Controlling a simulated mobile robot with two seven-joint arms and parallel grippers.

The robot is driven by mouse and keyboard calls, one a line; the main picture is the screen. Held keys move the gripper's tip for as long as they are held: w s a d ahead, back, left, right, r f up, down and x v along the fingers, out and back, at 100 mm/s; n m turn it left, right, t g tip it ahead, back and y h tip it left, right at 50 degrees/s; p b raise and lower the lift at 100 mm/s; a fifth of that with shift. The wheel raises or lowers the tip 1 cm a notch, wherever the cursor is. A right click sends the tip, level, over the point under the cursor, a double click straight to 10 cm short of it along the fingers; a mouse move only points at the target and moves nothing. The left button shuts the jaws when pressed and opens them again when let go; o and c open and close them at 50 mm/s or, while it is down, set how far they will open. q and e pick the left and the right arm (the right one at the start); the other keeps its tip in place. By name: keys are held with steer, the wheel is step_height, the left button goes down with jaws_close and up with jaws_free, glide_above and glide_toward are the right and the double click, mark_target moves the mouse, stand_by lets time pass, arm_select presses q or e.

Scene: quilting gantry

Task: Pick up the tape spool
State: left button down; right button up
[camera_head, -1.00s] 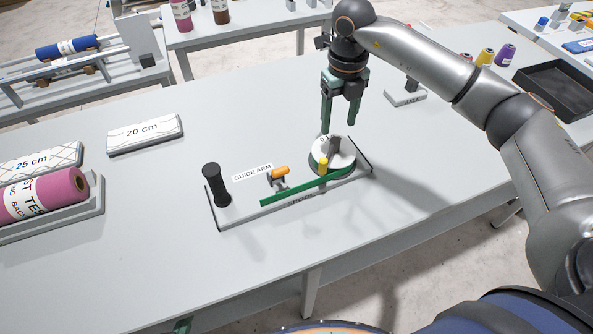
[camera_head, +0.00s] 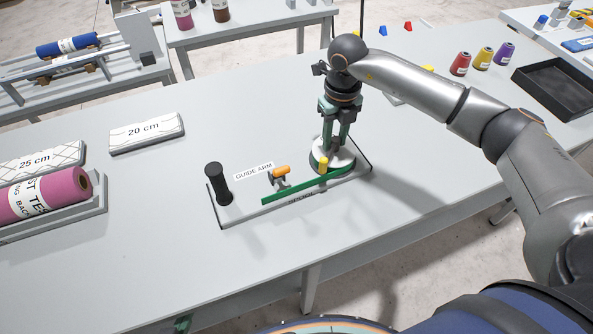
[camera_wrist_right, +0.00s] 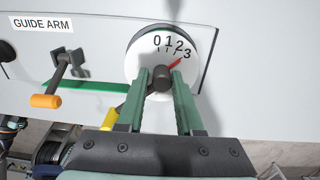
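My right gripper (camera_head: 336,146) points down over the spool. In the wrist view its green fingers (camera_wrist_right: 161,76) stand apart on either side of the knob; contact is not clear. A small green tip at the lower edge seems to be my left gripper (camera_head: 182,325), mostly cut off.
A green strip (camera_head: 295,194) runs left from the spool past a yellow post (camera_head: 323,166). An orange-handled guide arm (camera_head: 280,174) and a black post (camera_head: 218,184) stand on the plate. A black tray (camera_head: 556,88) lies at right.

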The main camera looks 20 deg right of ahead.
steer(key=shift+d, duration=0.1)
jaws_close()
steer(key=shift+r, duration=0.1)
stand_by(0.7)
